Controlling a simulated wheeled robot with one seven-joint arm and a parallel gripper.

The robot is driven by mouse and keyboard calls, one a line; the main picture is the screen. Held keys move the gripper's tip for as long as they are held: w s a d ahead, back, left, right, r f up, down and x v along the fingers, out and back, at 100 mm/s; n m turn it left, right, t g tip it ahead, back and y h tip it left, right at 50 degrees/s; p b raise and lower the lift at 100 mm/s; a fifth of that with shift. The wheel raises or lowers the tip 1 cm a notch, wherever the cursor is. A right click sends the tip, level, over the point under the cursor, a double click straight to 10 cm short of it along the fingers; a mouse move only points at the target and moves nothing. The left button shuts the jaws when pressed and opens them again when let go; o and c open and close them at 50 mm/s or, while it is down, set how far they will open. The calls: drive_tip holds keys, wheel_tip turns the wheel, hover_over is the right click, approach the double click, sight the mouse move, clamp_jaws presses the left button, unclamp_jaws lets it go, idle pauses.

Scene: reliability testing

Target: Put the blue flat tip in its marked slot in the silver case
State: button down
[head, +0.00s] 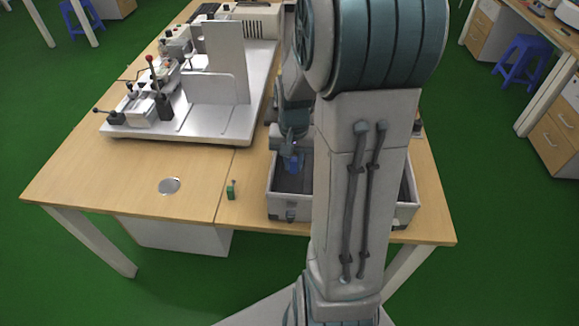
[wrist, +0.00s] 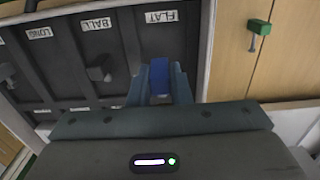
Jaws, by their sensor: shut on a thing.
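My gripper (head: 292,150) is over the left part of the silver case (head: 276,205), pointing down. It is shut on the blue flat tip (head: 294,165). In the wrist view, the blue flat tip (wrist: 160,74) sits between the two fingers of my gripper (wrist: 161,86). It is in line with the compartment labelled FLAT (wrist: 161,16), at the case's right end. I cannot tell whether its lower end touches the case floor. The case rim (wrist: 207,45) runs just right of my gripper. My arm hides the case's middle in the head view.
A dark grey piece (wrist: 99,73) is in the BALL compartment, left of my gripper. A white test rig (head: 185,120) stands at the back left.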

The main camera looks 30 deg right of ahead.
sight(291, 171)
drive_tip(key=shift+w+a+f, duration=0.1)
drive_tip(key=shift+w+f, duration=0.2)
drive_tip(key=shift+w, duration=0.15)
drive_tip(key=shift+f, duration=2)
drive_tip(key=shift+f, duration=0.1)
drive_tip(key=shift+f, duration=0.15)
drive_tip(key=c, duration=1.3)
unclamp_jaws()
drive_tip(key=shift+c, duration=0.2)
drive_tip(key=shift+r, duration=0.25)
